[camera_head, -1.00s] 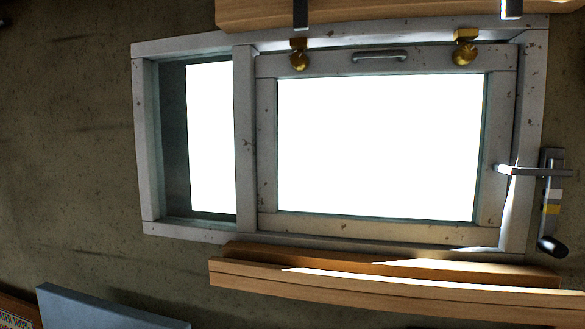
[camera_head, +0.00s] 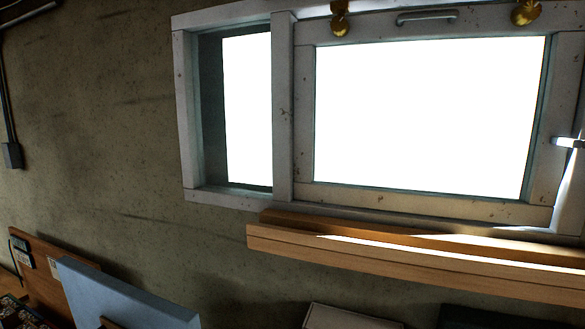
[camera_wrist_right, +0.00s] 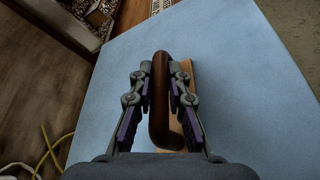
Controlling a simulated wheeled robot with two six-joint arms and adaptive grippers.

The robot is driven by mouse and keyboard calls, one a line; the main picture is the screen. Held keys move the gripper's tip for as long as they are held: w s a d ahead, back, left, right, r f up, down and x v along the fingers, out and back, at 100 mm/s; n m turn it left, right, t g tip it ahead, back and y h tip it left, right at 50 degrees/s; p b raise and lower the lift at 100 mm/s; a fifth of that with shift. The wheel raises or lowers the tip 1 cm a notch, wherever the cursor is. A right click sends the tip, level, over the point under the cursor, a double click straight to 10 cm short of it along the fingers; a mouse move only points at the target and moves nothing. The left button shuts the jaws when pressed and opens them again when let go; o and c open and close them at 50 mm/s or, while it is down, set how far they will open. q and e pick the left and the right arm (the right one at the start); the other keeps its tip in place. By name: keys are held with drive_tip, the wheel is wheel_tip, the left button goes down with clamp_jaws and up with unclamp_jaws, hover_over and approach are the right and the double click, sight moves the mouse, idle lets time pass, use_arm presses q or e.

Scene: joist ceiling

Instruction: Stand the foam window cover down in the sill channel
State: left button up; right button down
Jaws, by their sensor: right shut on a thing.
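The foam window cover is a light blue panel (camera_head: 120,296) at the bottom left of the head view, standing tilted and cut off by the lower edge. In the right wrist view its blue face (camera_wrist_right: 240,85) fills most of the picture, with a brown bar handle (camera_wrist_right: 160,125) on it. My right gripper (camera_wrist_right: 160,82) is shut on that handle, one finger on each side. The sill channel (camera_head: 400,246) runs between wooden rails under the window, up and right of the cover, and looks empty. My left gripper is in neither view.
The white-framed window (camera_head: 283,120) has brass knobs (camera_head: 340,20) along its top. A brown board (camera_head: 45,262) stands left of the cover. A pale box (camera_head: 345,317) and a dark object (camera_head: 480,317) sit below the sill. A yellow cable (camera_wrist_right: 50,150) shows at the wrist view's left.

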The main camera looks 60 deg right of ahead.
drive_tip(key=shift+s+a+f+m, duration=0.1)
drive_tip(key=shift+a+m, duration=0.05)
drive_tip(key=shift+a, duration=0.35)
drive_tip(key=shift+a+f+m, duration=0.1)
drive_tip(key=shift+a+m, duration=0.05)
drive_tip(key=shift+a, duration=0.3)
drive_tip(key=shift+d+y, duration=0.1)
drive_tip(key=shift+y, duration=0.2)
drive_tip(key=shift+d, duration=0.15)
drive_tip(key=shift+r, duration=0.1)
drive_tip(key=shift+d, duration=0.15)
